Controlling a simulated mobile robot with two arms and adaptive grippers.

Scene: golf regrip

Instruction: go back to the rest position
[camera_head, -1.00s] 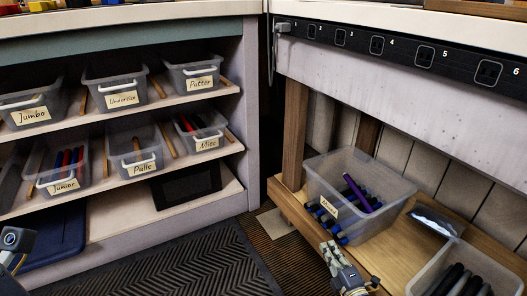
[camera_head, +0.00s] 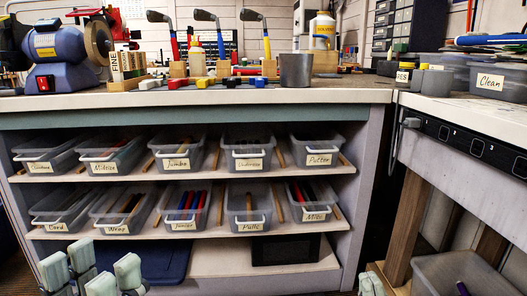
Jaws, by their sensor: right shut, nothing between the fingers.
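My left gripper (camera_head: 92,274) is at the bottom left of the head view, in front of the lower shelf. Its pale fingers point up with a gap between them, open and empty. My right gripper (camera_head: 370,284) shows only in part at the bottom edge, right of the shelf unit. It is shut with nothing in it. Both grippers are apart from the bins.
A shelf unit holds several labelled clear bins, including Pulls (camera_head: 248,208) and Mizo (camera_head: 312,203). The workbench (camera_head: 200,98) above carries a grinder (camera_head: 62,55), several golf clubs and a grey cup (camera_head: 297,70). A clear bin (camera_head: 440,272) with a purple grip stands lower right.

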